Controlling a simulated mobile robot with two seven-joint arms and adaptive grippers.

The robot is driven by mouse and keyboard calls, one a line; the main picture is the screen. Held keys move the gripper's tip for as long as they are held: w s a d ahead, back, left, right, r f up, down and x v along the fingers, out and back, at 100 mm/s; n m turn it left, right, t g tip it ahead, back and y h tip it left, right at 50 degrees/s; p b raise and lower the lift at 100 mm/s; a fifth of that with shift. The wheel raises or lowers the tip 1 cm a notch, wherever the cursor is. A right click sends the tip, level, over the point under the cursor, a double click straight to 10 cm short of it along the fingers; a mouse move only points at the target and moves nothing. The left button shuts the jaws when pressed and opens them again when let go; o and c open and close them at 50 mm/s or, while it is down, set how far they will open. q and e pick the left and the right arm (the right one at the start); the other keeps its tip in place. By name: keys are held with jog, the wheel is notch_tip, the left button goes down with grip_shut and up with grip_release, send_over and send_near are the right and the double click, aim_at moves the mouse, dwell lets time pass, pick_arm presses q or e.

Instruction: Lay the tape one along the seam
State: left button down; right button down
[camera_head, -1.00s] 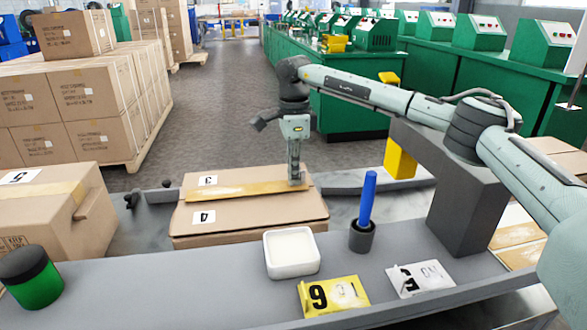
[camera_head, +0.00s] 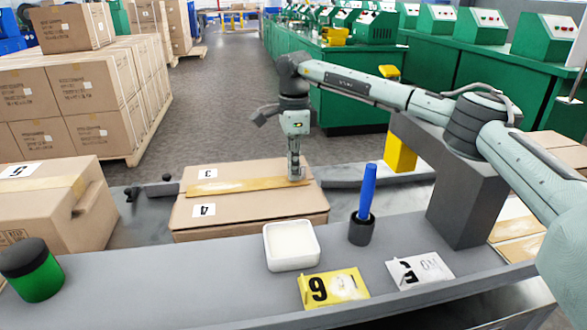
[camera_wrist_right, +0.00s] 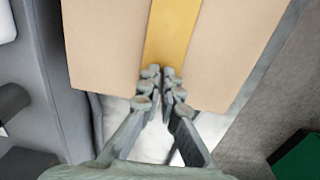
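A cardboard box (camera_head: 250,220) marked 3 and 4 stands behind the grey bench. A yellow-brown tape strip (camera_head: 235,187) lies across its top along the seam, between the two number labels. My right gripper (camera_head: 296,178) points down at the right end of the tape. In the right wrist view the tape (camera_wrist_right: 172,35) runs from the top edge down to my fingertips (camera_wrist_right: 162,74), close to the box's edge. The fingers are together; whether tape is pinched between them is hidden. My left gripper is out of view.
On the bench (camera_head: 170,285) stand a white tray (camera_head: 291,262), a dark cup (camera_head: 362,230) with a blue stick (camera_head: 367,190), a green jar (camera_head: 40,280), a yellow card (camera_head: 335,287) and a white card (camera_head: 420,270). Another box (camera_head: 50,215) stands at left.

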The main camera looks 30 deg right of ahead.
jog(key=c, duration=1.6)
grip_release()
jog(key=shift+c, duration=0.2)
notch_tip(320, 180, up, 12)
